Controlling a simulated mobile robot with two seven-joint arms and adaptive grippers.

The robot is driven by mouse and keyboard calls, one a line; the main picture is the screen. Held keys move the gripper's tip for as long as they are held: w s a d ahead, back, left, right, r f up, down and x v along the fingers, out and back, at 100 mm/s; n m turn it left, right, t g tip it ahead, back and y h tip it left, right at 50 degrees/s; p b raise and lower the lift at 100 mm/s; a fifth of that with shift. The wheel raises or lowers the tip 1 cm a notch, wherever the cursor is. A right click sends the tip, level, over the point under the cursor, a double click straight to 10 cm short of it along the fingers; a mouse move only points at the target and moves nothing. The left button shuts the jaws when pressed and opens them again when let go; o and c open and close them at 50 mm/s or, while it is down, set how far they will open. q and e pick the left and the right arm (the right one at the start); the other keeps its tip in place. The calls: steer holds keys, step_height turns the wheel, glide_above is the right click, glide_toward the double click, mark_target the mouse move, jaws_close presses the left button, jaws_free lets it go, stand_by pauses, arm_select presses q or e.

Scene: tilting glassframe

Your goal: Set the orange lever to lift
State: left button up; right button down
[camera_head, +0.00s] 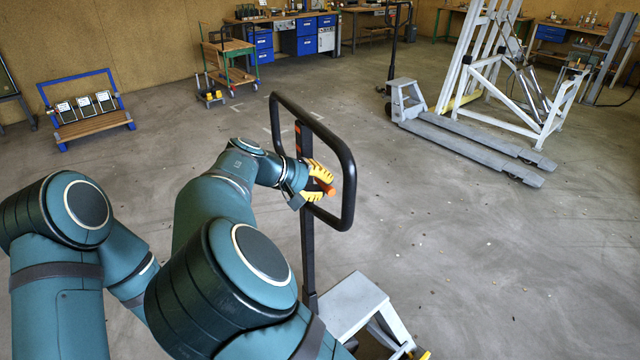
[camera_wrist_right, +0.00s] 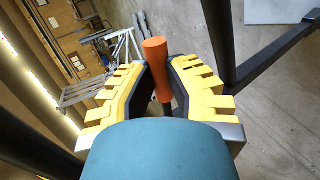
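The orange lever (camera_head: 325,187) sits inside the black loop handle (camera_head: 349,190) of the near pallet truck. In the right wrist view the lever (camera_wrist_right: 156,68) stands between the two yellow finger pads. My right gripper (camera_head: 318,183) is at the lever, and its fingers (camera_wrist_right: 158,75) lie on either side of it. Small gaps seem to show beside the lever, so the fingers look open around it. The lever's pivot is partly hidden. My left gripper is not in view; only the left arm's links show at the lower left.
The near pallet truck's grey body (camera_head: 350,300) stands below the handle. A blue cart (camera_head: 92,127) and a green-topped trolley (camera_head: 230,47) stand at the back left.

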stand_by(0.4)
step_height(320, 180, down, 4)
steer(key=m+t+b, duration=0.2)
steer(key=b, duration=0.5)
steer(key=shift+w+r+y, duration=0.1)
steer(key=shift+r+y, duration=0.05)
steer(key=shift+y, duration=0.15)
steer(key=shift+f+m+t+b, duration=0.2)
steer(key=shift+m+t+b, duration=0.1)
steer(key=shift+b, duration=0.5)
steer(key=c, duration=0.9)
jaws_free()
steer(key=shift+w+d, duration=0.1)
steer(key=shift+w, duration=0.1)
steer(key=shift+o, duration=0.2)
steer(key=shift+s+a+r, duration=0.1)
steer(key=shift+s+a, duration=0.05)
steer(key=shift+a, duration=0.1)
steer(key=v, duration=1.1)
steer(key=shift+s+r, duration=0.25)
steer(key=shift+a, duration=0.1)
